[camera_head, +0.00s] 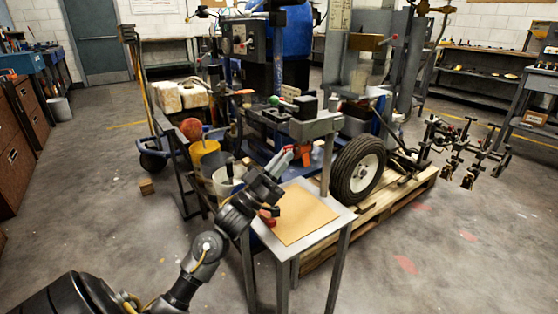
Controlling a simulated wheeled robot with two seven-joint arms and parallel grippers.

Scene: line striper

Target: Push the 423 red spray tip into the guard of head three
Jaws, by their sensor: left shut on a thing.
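My left gripper (271,211) comes in from the lower left and is over the left edge of the small metal table (337,222). It is shut on a small red piece (266,219), which looks like the red spray tip; its number is too small to read. My wrist hides part of it, and I cannot tell whether it touches the table. Several spray heads hang on a dark boom (465,147) at the right, well away from the gripper. I cannot tell which is head three, and its guard is not clear. My right gripper is not in view.
A tan mat (305,216) covers most of the tabletop. The line striper with its black tyre (358,170) stands on a wooden pallet (405,205) behind the table. A yellow bucket (204,157) and a white bucket (226,184) stand left of it. The floor at right front is clear.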

